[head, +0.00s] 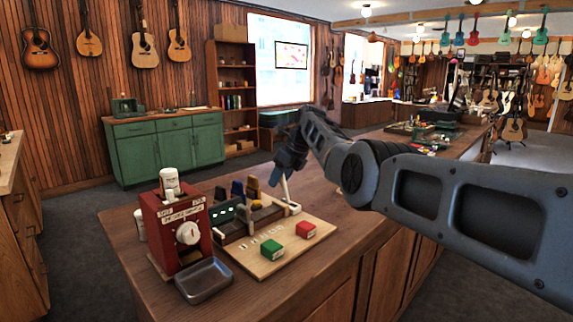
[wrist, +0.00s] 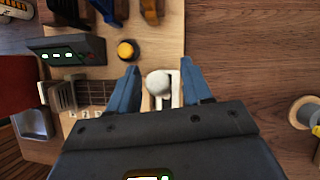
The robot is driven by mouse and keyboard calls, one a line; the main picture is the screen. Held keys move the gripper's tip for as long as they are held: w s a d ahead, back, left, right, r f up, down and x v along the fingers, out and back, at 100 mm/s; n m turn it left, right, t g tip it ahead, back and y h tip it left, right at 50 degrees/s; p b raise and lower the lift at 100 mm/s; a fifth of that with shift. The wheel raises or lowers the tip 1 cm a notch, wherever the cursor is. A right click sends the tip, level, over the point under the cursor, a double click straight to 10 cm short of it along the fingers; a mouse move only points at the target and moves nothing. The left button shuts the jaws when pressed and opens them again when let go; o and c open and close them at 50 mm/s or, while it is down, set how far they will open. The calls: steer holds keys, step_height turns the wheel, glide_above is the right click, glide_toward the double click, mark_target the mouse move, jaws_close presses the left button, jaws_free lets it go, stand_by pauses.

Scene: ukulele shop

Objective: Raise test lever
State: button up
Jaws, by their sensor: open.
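The test lever (head: 285,191) is a white rod on a small white base at the right back of a wooden board (head: 246,259). In the wrist view its round white knob (wrist: 159,83) shows above a white slotted base (wrist: 166,100). My gripper (head: 282,172) is just above the lever in the head view. In the wrist view my gripper (wrist: 160,80) is open, with one blue finger on each side of the knob and visible gaps between them. The lower part of the lever is partly hidden by the gripper body in the wrist view.
Green (head: 272,250) and red (head: 306,230) blocks sit on the board's front. A red dial machine (head: 178,225) and metal tray (head: 205,281) stand left. Wire spool (wrist: 305,112) lies right.

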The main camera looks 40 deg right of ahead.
steer(key=shift+v, duration=2.9)
